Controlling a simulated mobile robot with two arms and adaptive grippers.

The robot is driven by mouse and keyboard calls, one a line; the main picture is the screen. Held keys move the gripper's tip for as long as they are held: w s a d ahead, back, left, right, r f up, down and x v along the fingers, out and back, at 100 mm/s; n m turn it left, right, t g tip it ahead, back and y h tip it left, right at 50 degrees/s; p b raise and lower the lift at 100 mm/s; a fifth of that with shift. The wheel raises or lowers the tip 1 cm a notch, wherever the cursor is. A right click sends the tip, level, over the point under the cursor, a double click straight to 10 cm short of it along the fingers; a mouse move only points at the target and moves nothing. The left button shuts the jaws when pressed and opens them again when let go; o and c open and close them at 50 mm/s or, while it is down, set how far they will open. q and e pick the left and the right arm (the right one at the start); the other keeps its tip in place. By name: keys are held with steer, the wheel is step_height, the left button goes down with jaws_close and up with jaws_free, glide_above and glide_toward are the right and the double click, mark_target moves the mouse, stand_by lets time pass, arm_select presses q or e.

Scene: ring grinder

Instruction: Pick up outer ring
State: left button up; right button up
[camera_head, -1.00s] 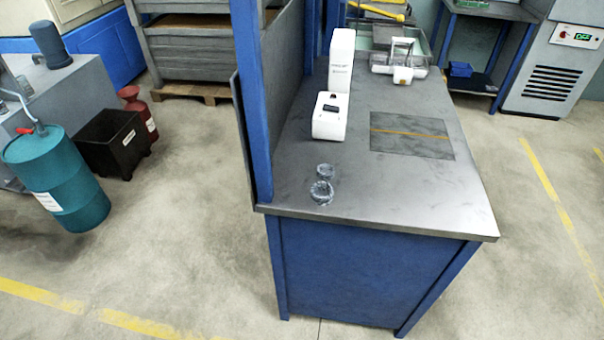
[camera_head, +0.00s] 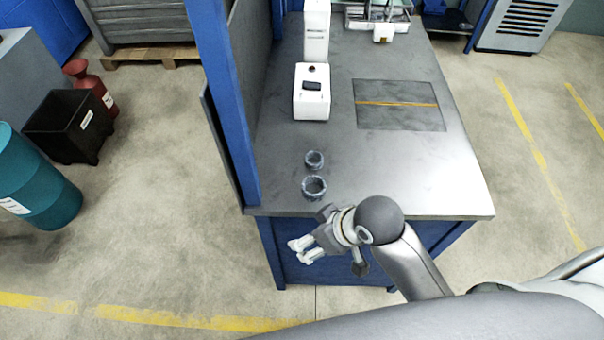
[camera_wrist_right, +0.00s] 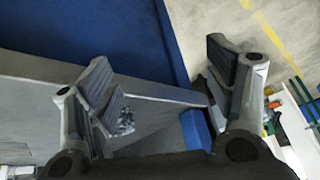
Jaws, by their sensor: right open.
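Two grey rings stand near the front left corner of the table. The larger one, which looks like the outer ring (camera_head: 314,196), is closer to the front edge; the smaller ring (camera_head: 314,166) is just behind it, apart from it. My right gripper (camera_head: 330,258) is open and empty in front of the table's front edge, below the rings in the picture. In the right wrist view my open right gripper (camera_wrist_right: 162,80) has its fingers spread wide. A ring (camera_wrist_right: 125,123) shows there partly behind the left finger; I cannot tell which ring. My left gripper is out of view.
The table (camera_head: 420,180) has bare room right of the rings. A white device (camera_head: 312,98) stands behind them, and a dark panel with a yellow line (camera_head: 398,104) lies to its right. A blue post (camera_head: 222,100) rises on the table's left side.

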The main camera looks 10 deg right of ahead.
steer(key=w+a+r+n+g+y, duration=0.1)
steer(key=w+a+r+n+g, duration=0.1)
steer(key=w+a+r+n, duration=0.4)
steer(key=w+d+r+n+g+h, duration=0.2)
steer(key=w+d+r+n+h, duration=0.25)
steer(key=d, duration=0.45)
glide_above(313, 191)
steer(key=shift+m, duration=0.25)
steer(key=f, duration=0.4)
steer(key=shift+s+f+p, duration=0.15)
steer(key=shift+s+p, duration=0.1)
steer(key=shift+p, duration=0.05)
step_height(313, 191, down, 4)
steer(key=shift+w+f+p, duration=0.15)
steer(key=shift+p, duration=0.45)
steer(key=shift+f, duration=0.5)
steer(key=c, duration=1.2)
steer(key=shift+r, duration=0.1)
